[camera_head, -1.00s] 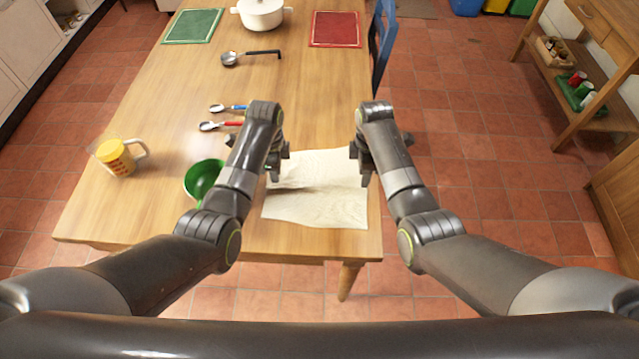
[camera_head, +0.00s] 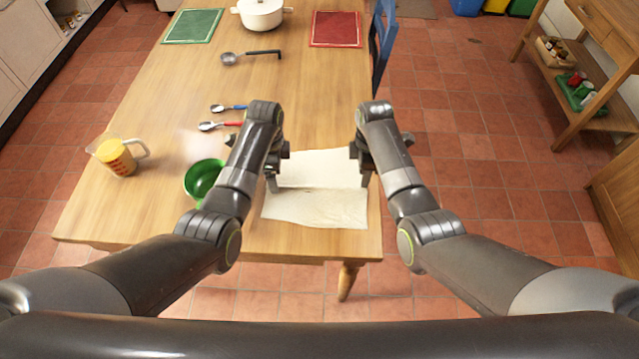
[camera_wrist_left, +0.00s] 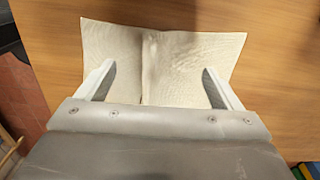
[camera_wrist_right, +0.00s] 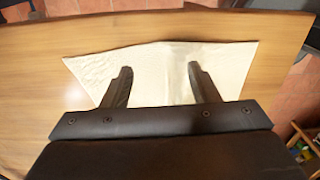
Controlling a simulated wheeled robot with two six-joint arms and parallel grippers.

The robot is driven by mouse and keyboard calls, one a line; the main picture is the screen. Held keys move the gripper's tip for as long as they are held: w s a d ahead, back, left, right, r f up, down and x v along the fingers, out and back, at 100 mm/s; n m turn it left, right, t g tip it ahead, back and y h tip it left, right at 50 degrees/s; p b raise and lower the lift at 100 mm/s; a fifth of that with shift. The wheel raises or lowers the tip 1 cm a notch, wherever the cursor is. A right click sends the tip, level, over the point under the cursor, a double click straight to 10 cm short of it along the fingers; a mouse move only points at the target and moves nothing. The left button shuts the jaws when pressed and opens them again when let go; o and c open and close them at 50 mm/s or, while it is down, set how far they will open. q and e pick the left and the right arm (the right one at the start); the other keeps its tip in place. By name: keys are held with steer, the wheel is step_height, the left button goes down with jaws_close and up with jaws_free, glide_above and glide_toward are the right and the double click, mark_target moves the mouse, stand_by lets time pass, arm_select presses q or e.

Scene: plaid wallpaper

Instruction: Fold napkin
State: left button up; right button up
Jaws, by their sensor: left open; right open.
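A cream napkin (camera_head: 318,205) lies spread on the table near its front right corner, with a crease or raised line across its middle. My left gripper (camera_head: 272,180) is open at the napkin's left edge; in the left wrist view its two fingers (camera_wrist_left: 157,85) are apart over the napkin (camera_wrist_left: 185,50). My right gripper (camera_head: 367,170) is open at the napkin's right edge; in the right wrist view its fingers (camera_wrist_right: 160,82) are apart over the napkin (camera_wrist_right: 150,65). I cannot tell whether the fingertips touch the cloth. Neither gripper holds anything.
A green bowl (camera_head: 203,180) stands close to my left arm. A measuring cup (camera_head: 118,157) is farther left. Two spoons (camera_head: 222,126), a ladle (camera_head: 250,57), a white pot (camera_head: 261,14) and green (camera_head: 194,26) and red (camera_head: 336,29) mats lie farther back. The table's right edge is near my right gripper.

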arm_select(q)
step_height(320, 180, up, 6)
steer(key=p, duration=0.6)
steer(key=shift+f, duration=0.25)
arm_select(e)
step_height(320, 180, up, 6)
